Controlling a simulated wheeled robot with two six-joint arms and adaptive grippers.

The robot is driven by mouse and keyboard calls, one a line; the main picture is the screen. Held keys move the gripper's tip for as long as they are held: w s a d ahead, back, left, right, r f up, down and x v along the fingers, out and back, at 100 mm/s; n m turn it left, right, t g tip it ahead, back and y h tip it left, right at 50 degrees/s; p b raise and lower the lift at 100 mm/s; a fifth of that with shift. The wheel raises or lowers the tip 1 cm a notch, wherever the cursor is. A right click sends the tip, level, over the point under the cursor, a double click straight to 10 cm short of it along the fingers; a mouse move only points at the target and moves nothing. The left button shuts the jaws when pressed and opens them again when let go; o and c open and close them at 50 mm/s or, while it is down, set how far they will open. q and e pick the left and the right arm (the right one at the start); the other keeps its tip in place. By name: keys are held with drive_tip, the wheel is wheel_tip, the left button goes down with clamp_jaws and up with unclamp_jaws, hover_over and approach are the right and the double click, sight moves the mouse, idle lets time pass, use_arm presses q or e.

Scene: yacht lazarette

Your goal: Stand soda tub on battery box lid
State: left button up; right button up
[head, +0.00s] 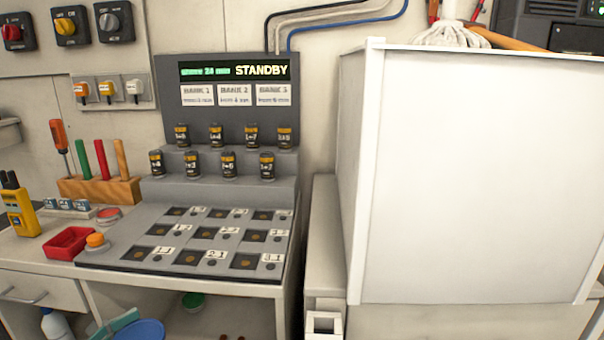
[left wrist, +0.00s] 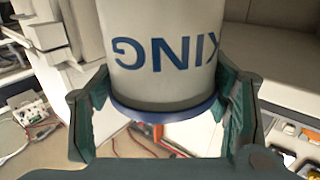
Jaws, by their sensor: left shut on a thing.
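The soda tub (left wrist: 160,60) is a white cylinder with large blue letters and a blue rim. It fills the upper middle of the left wrist view, and its far end runs out of the frame. My left gripper (left wrist: 165,118) is shut on it, with one dark green finger against each side. Neither gripper shows in the head view. I cannot make out the battery box lid for certain in either view. My right gripper is not in view.
The head view shows a bench with a grey battery console (head: 225,100), a red tray (head: 68,242) and a yellow meter (head: 20,210). A large white cabinet (head: 480,180) stands at right. The left wrist view shows a small white device (left wrist: 30,108) and red cables (left wrist: 142,143) below the tub.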

use_arm(q)
drive_tip(key=s+d+r+m+g+h, duration=0.3)
drive_tip(key=s+d+r, duration=0.1)
drive_tip(key=s+d, duration=0.4)
wheel_tip(320, 180, up, 16)
drive_tip(key=d+p, duration=0.1)
drive_tip(key=p, duration=2)
drive_tip(key=shift+w+d+r, duration=0.2)
drive_tip(key=shift+w+d, duration=0.15)
drive_tip(key=shift+w, duration=0.1)
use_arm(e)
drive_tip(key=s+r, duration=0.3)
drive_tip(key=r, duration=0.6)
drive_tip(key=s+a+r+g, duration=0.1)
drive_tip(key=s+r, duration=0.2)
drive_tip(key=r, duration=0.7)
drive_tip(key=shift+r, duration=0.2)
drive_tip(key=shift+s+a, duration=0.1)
